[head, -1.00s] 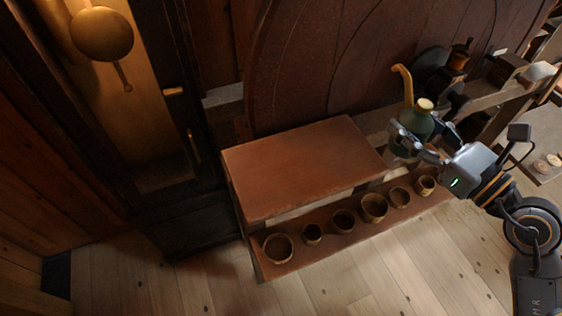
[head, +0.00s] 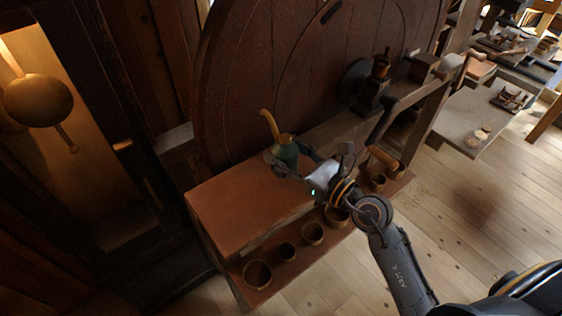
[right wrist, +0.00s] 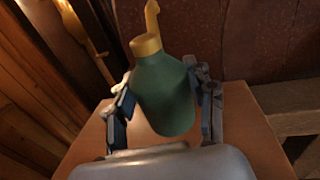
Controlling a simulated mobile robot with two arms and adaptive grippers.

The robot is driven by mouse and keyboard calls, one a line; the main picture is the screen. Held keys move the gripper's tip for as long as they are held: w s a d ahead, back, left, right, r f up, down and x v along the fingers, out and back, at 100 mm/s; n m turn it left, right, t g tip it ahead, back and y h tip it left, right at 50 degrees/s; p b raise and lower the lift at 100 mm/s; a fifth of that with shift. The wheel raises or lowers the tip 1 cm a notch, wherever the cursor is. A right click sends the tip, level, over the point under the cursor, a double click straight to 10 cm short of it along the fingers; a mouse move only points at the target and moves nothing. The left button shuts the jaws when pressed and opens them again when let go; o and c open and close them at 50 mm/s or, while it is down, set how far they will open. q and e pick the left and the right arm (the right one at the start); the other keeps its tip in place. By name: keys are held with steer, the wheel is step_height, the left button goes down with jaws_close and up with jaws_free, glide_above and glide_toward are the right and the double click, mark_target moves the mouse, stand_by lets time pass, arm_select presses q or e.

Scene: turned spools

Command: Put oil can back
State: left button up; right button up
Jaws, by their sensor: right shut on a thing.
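The oil can is green with a yellow cap and a curved yellow spout. In the head view the oil can (head: 286,152) is at the back right part of the reddish-brown bench top (head: 235,208). My right gripper (head: 285,168) is around its body. In the right wrist view the oil can (right wrist: 165,95) stands between the two fingers of my right gripper (right wrist: 165,112), with the bench top behind and below it. I cannot tell whether its base touches the bench top. My left gripper is not in view.
A lower shelf under the bench top holds several round pots (head: 257,274). A large dark wooden disc (head: 290,70) rises behind the bench. A tall clock case with a brass pendulum (head: 40,100) stands at left. The front left of the bench top is clear.

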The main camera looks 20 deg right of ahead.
steer(key=shift+w+a+f, duration=0.1)
steer(key=shift+w+f, duration=0.05)
steer(key=shift+f, duration=0.05)
steer(key=f, duration=0.3)
steer(key=shift+w+a+f+b, duration=0.2)
steer(key=shift+a+f+b, duration=0.05)
steer(key=shift+a+b, duration=0.05)
steer(key=shift+f, duration=0.15)
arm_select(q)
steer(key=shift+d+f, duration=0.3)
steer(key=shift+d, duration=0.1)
arm_select(e)
steer(key=shift+f, duration=0.15)
steer(key=o, duration=1.2)
steer(key=shift+c, duration=0.2)
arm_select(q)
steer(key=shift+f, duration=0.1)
